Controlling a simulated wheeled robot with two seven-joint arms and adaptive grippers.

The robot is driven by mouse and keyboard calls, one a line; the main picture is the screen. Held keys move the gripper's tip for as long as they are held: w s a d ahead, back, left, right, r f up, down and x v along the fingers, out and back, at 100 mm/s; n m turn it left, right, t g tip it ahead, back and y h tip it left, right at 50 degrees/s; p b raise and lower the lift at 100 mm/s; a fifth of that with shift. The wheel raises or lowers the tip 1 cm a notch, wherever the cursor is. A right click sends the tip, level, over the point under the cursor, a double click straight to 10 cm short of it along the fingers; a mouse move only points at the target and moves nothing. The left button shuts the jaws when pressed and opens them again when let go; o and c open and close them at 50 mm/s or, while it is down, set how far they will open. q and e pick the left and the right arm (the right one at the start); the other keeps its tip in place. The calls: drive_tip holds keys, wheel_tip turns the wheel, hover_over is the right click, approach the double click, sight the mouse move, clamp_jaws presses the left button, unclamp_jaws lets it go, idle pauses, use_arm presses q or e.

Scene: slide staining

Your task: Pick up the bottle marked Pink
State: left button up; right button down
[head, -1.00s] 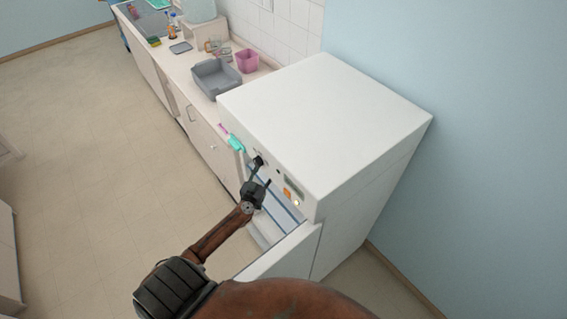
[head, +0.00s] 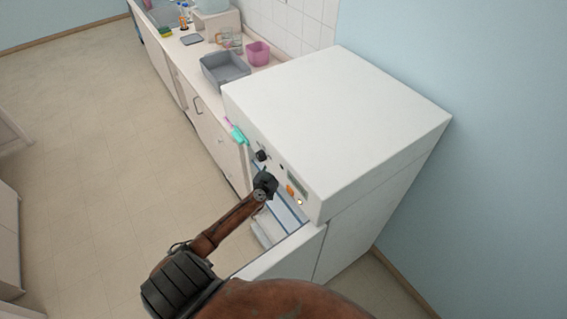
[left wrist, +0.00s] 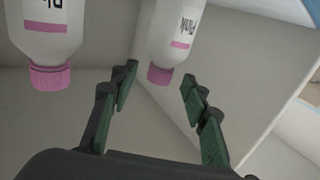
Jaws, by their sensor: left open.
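In the left wrist view, a white bottle with a pink cap and a pink band (left wrist: 172,35) appears cap-down in the picture, its label reading "Pink". A second, similar bottle (left wrist: 47,40) is at the upper left, its label cut off by the frame edge. My left gripper (left wrist: 160,73) is open, with its fingers on either side of the first bottle's cap in the picture; I see no contact. In the head view, my left gripper (head: 266,183) is at the open front of the white cabinet (head: 330,120), its fingertips hidden. The bottles are hidden there. My right gripper is not in view.
The cabinet's open door (head: 285,250) stands at the near side. A teal object (head: 239,134) is at the cabinet's left edge. A grey tub (head: 224,68) and a pink container (head: 258,53) stand on the counter behind. The floor at left is clear.

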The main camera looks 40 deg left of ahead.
use_arm(q)
drive_tip(key=b+x, duration=0.1)
drive_tip(key=x, duration=0.2)
drive_tip(key=shift+w+a+f, duration=0.1)
drive_tip(key=shift+w+f, duration=0.05)
drive_tip(key=shift+w, duration=0.05)
clamp_jaws()
idle(0.3)
